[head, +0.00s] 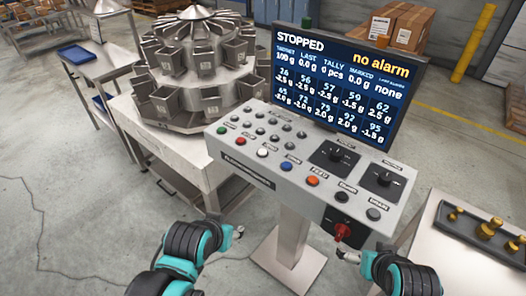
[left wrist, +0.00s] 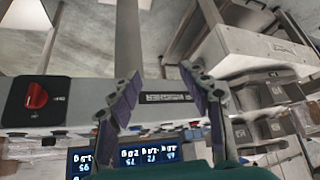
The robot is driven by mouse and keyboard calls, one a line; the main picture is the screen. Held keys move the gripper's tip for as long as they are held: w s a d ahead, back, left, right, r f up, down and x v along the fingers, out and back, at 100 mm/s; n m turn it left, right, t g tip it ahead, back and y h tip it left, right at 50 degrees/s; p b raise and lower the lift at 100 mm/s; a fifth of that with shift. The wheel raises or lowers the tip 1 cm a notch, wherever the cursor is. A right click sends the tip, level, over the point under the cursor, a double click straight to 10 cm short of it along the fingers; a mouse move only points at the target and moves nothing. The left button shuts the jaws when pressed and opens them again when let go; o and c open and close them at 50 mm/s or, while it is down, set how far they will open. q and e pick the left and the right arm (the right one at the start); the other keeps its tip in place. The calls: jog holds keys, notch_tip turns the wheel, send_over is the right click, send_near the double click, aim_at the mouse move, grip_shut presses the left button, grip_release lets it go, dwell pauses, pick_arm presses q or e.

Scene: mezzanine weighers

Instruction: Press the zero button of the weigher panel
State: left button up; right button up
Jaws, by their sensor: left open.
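The weigher panel (head: 250,170) is a grey sloped box on a pedestal. Its front row has a green button (head: 222,130), a red one (head: 242,141), a white one (head: 263,152), a blue one (head: 286,166), an orange one (head: 313,180) and black ones; their labels are too small to read surely. My left gripper (head: 237,232) is below and in front of the panel, apart from the buttons. In the left wrist view my left gripper (left wrist: 161,76) is open and empty, with the panel front (left wrist: 75,93) beyond it, upside down. My right gripper (head: 347,257) is just below the red rotary switch (head: 342,232); its jaws are unclear.
A screen (head: 345,85) behind the panel reads STOPPED and no alarm. The steel multihead weigher (head: 200,65) stands at the back left on a table (head: 205,165). A bench (head: 450,235) with brass weights (head: 488,226) is at the right. Floor is open at the lower left.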

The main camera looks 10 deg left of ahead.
pick_arm(q)
grip_shut()
dwell(1.1)
